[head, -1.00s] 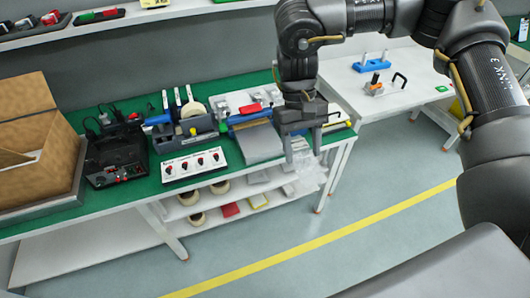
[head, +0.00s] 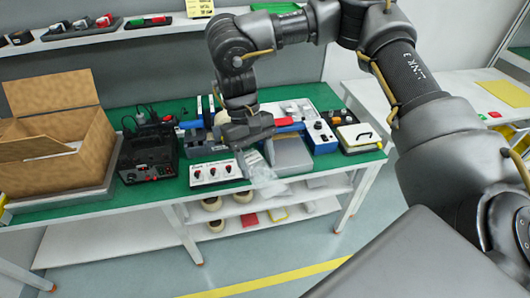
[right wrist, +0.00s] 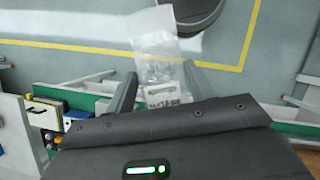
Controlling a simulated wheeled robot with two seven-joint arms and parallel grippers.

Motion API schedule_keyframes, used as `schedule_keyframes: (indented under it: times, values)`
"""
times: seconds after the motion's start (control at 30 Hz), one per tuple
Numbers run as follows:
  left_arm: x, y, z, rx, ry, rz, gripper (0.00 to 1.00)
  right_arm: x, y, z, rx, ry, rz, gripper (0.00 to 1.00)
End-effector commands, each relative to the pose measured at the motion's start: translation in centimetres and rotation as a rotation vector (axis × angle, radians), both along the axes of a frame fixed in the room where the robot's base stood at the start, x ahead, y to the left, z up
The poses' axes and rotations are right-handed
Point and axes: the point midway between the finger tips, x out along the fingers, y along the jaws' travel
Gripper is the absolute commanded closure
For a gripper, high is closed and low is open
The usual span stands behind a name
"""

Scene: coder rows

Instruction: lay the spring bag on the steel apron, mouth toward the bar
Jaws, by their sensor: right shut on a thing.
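My right gripper (head: 250,140) is shut on the clear spring bag (head: 263,172), which hangs below its fingers. In the right wrist view the bag (right wrist: 158,48) shows between my fingers (right wrist: 160,85), with small pale contents that I cannot make out. The steel apron (head: 292,158) is a grey plate at the bench's front, just right of the bag in the head view. The bar (head: 290,128) shows as a blue strip behind it. The bag is apart from the apron's surface. I cannot tell which way its mouth points. My left gripper is not in view.
Left of the bag stands a white panel with red knobs (head: 214,172). A black device (head: 147,158) and a cardboard box (head: 75,120) are further left.

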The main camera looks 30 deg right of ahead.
Motion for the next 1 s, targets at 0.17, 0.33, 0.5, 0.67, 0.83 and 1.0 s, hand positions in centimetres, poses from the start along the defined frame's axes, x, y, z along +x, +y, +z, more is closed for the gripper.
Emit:
schedule_keyframes:
  times: [0.17,0.33,0.5,0.67,0.83,1.0]
  values:
    - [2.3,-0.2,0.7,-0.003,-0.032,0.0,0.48,0.4,-0.1,-0.6,-0.003,0.002,0.128,0.69]
    - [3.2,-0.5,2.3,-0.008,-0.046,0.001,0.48,1.9,-0.7,-2.6,-0.008,0.006,0.544,0.69]
    - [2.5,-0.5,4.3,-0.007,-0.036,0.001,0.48,3.7,-2.5,-5.3,-0.005,0.009,1.174,0.69]
    - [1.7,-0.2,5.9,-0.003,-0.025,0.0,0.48,5.1,-5.2,-7.3,0.007,0.007,1.757,0.69]
    - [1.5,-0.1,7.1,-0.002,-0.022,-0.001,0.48,6.1,-8.3,-8.6,0.01,-0.001,2.22,0.69]
    - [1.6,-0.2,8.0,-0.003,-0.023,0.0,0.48,6.5,-10.9,-9.0,0.009,-0.002,2.523,0.69]
